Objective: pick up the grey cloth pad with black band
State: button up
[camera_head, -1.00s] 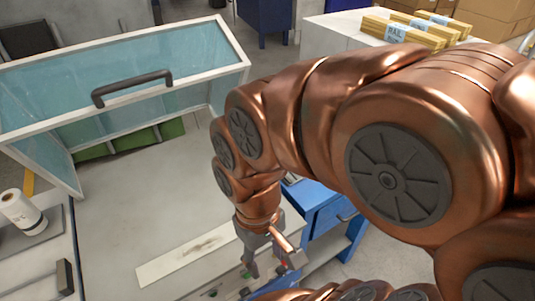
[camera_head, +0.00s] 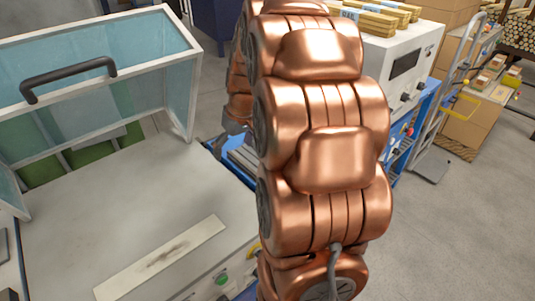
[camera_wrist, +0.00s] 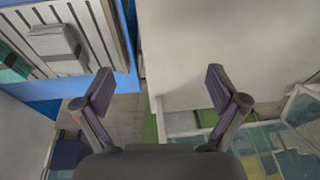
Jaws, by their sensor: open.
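My gripper (camera_wrist: 160,90) is open and empty in the wrist view, its two fingers wide apart. A grey, flat, padded block (camera_wrist: 56,42) lies on a slatted surface (camera_wrist: 100,35) at the upper left of the wrist view, to the left of my fingers and apart from them. In the head view my arm covers the middle, and the pad does not show.
A teal item (camera_wrist: 12,66) lies left of the grey block. A blue cart (camera_head: 236,158) is partly hidden behind my arm. The light machine top (camera_head: 110,200) bears a smudged strip (camera_head: 165,260), with a glazed hood (camera_head: 100,75) behind. Open floor (camera_head: 460,235) lies at right.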

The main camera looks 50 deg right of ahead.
jog(key=shift+m+t+h, duration=0.4)
jog(key=shift+t+h, duration=0.3)
jog(key=shift+t, duration=0.1)
jog(key=d+f, duration=0.1)
jog(key=d, duration=0.4)
jog(key=w+d+f+b, duration=0.1)
jog(key=d, duration=0.5)
jog(key=d+f+b, duration=0.1)
jog(key=d+f, duration=0.1)
jog(key=d, duration=0.4)
jog(key=shift+w+f, duration=0.1)
jog(key=shift+w, duration=0.05)
jog(key=shift+w+d+f, duration=0.1)
jog(key=shift+d+f, duration=0.05)
jog(key=shift+d, duration=0.05)
jog(key=shift+s+p+x, duration=0.15)
jog(key=shift+p+x, duration=0.55)
jog(key=shift+x, duration=1.05)
jog(key=shift+s+p+x, duration=0.2)
jog(key=shift+p+x, duration=0.5)
jog(key=shift+x, duration=1)
jog(key=shift+a+f, duration=0.1)
jog(key=shift+f, duration=0.25)
jog(key=shift+w+f+b, duration=0.1)
jog(key=shift+f+b, duration=0.15)
jog(key=shift+b, duration=0.3)
jog(key=shift+c, duration=0.3)
jog(key=c, duration=1.2)
